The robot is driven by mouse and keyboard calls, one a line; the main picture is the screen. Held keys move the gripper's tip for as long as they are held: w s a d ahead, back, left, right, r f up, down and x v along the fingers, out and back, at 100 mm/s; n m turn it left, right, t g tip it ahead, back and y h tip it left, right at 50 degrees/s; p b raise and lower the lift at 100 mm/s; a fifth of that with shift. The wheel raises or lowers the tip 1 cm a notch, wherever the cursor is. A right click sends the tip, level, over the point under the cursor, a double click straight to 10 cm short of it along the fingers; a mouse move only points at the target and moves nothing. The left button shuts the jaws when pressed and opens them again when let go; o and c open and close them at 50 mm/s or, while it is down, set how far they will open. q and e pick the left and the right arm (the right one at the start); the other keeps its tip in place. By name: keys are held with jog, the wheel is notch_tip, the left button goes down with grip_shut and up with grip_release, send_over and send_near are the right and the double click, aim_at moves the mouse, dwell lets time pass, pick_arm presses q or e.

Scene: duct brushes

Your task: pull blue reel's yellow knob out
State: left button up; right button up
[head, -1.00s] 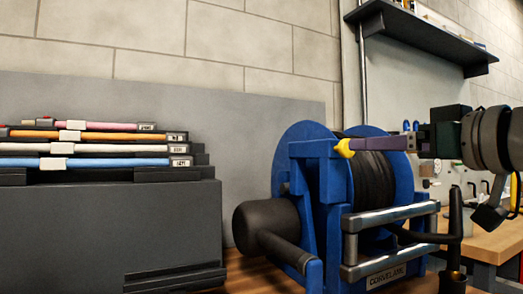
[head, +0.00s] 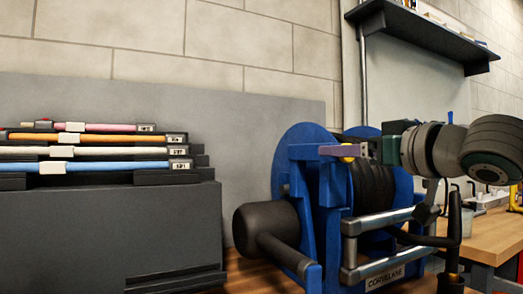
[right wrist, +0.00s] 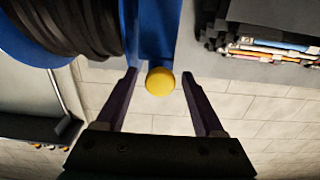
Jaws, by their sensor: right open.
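The blue reel (head: 310,175) stands on the wooden bench, wound with black hose (head: 374,188). Its yellow knob (head: 347,158) is at the top of the blue frame, mostly hidden behind my right gripper in the head view. In the right wrist view the round yellow knob (right wrist: 160,81) sits between the two fingertips, with a gap on each side. My right gripper (right wrist: 160,80) is open around the knob and does not visibly touch it. My right gripper also shows in the head view (head: 332,152), coming in from the right. My left gripper is out of view.
A dark cabinet (head: 105,235) with several coloured rods (head: 110,139) in racks stands at the left. A metal roller guide (head: 378,222) and a black upright post (head: 454,235) are at the reel's front right. A wall shelf (head: 420,38) hangs at upper right.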

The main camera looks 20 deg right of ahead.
grip_shut()
dwell(0.4)
dwell(0.9)
